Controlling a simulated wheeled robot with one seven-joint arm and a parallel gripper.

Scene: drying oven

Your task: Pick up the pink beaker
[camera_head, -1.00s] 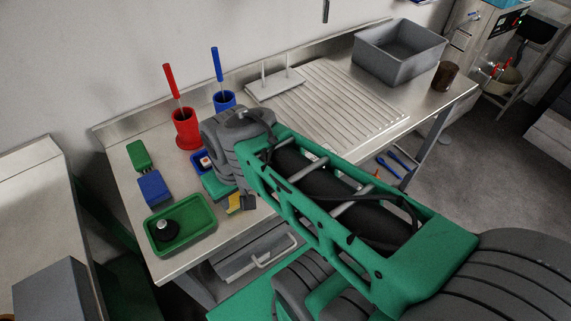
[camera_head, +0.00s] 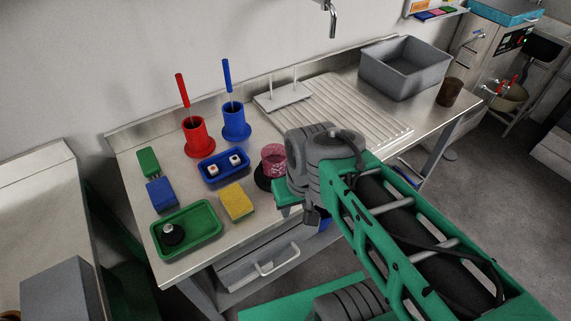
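The pink beaker (camera_head: 273,160) stands upright on the steel table (camera_head: 186,256), just left of my arm's wrist. A dark round base or disc (camera_head: 262,178) shows beside its lower left. The beaker looks patterned and partly see-through. My arm reaches in from the lower right, and its green and grey end part (camera_head: 288,193) is right at the beaker's lower right side. The gripper's fingers are hidden or too small to make out, so I cannot tell whether they touch the beaker.
Left of the beaker are a blue tray (camera_head: 205,178) with small bottles, a yellow sponge (camera_head: 236,203) and a green tray (camera_head: 211,214). Behind stand red (camera_head: 198,139) and blue (camera_head: 236,124) brush holders. A ribbed drainboard (camera_head: 345,110) and grey basin (camera_head: 402,68) lie right.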

